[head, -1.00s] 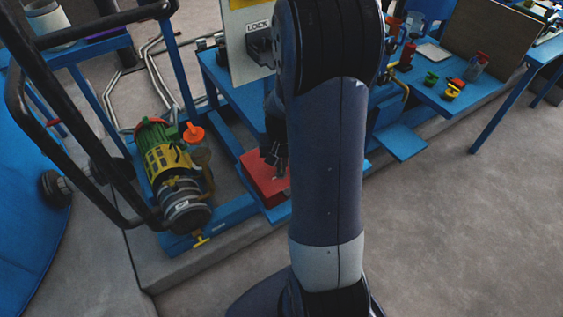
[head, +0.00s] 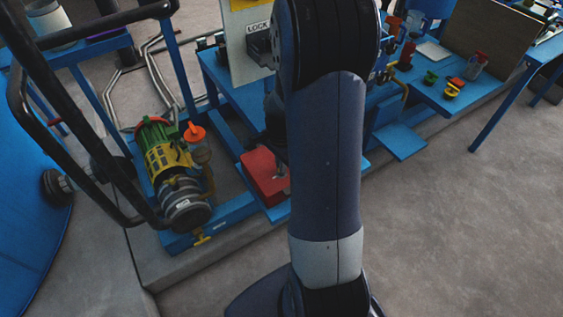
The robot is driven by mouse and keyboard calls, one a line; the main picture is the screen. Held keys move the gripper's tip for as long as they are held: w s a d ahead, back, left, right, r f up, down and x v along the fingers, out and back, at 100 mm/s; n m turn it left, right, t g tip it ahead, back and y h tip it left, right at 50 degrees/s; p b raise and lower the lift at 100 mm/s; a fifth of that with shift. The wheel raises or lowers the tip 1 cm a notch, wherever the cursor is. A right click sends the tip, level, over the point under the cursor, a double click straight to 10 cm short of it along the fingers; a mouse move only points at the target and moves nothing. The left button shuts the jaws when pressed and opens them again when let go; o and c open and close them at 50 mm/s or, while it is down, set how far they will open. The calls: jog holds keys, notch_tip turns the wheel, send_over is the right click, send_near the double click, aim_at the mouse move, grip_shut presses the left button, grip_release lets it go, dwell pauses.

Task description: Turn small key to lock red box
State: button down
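The red box (head: 262,176) sits low on the blue frame, just left of my arm link in the head view. Its right side is hidden behind the arm. A small grey piece (head: 282,170) shows at the box's right edge, and I cannot tell whether it is the key. My gripper (head: 281,152) is mostly hidden behind my arm, with only a dark sliver showing above the box's right side. I cannot see its fingertips or whether it touches anything.
A green and yellow motor pump (head: 168,165) stands left of the box, with an orange-topped part (head: 195,133) beside it. A white panel labelled LOCK (head: 245,50) rises behind. A black tubular rail (head: 75,135) crosses the left. Floor at right is clear.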

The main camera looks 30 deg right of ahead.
jog(key=shift+m, duration=0.9)
jog(key=c, duration=1.6)
grip_release()
jog(key=shift+c, duration=0.2)
jog(key=shift+r, duration=0.1)
notch_tip(320, 180, up, 11)
jog(key=p, duration=0.1)
jog(key=shift+p, duration=0.4)
jog(key=shift+f, duration=0.2)
